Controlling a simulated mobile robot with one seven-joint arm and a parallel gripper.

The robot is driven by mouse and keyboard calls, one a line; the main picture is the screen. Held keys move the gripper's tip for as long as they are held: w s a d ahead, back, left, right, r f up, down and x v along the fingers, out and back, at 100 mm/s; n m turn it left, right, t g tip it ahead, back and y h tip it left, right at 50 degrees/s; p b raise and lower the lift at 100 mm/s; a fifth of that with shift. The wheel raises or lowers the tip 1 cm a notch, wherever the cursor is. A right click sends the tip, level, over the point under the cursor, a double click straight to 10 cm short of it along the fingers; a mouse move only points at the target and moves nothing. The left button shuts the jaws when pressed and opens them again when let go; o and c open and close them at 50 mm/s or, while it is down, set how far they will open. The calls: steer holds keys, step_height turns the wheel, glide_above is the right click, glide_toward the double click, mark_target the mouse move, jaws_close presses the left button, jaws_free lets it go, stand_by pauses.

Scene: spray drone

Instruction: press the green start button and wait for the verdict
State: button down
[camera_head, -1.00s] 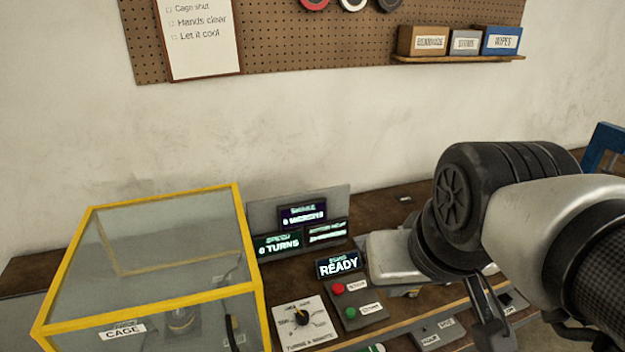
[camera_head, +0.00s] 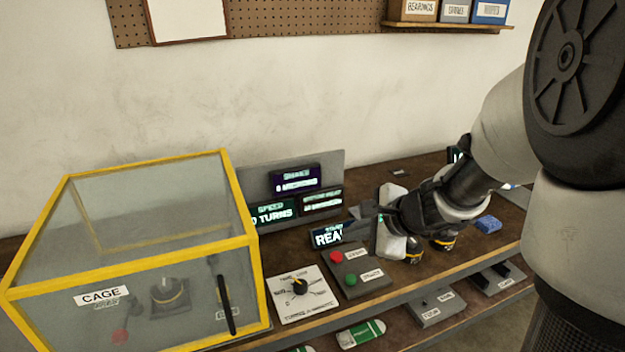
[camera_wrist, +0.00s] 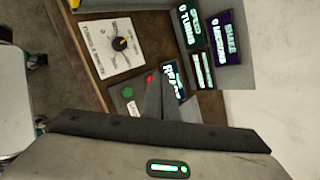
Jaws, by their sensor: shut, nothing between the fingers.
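The green start button (camera_head: 351,280) sits on a small grey panel (camera_head: 362,268), just in front of the red button (camera_head: 337,257). The green button also shows in the wrist view (camera_wrist: 128,93). The display (camera_head: 327,236) behind the panel reads "REA", its end hidden by my gripper. My gripper (camera_head: 364,212) is shut and empty, above and behind the panel, pointing left. In the wrist view its closed fingers (camera_wrist: 156,98) lie beside the red button and cover part of the display. It appears apart from the green button.
The yellow-framed clear cage (camera_head: 252,268) stands at left with a motor-like part inside. A dial plate (camera_head: 302,294) lies between cage and panel. Lit displays (camera_head: 296,179) stand behind. Black-and-yellow parts and a blue block (camera_head: 488,224) lie right of my gripper.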

mark_target(355, 280)
steer(key=f, duration=0.1)
steer(key=w+d+f+m, duration=0.1)
steer(key=d+f+m, duration=0.1)
steer(key=shift+w+h, duration=0.3)
steer(key=shift+f+b, duration=0.15)
steer(key=shift+b, duration=0.15)
step_height(355, 280, down, 9)
steer(key=b, duration=0.8)
steer(key=shift+r, duration=0.2)
steer(key=shift+f, duration=0.1)
stand_by(1.2)
steer(key=shift+f+b, duration=0.35)
steer(key=shift+b, duration=0.15)
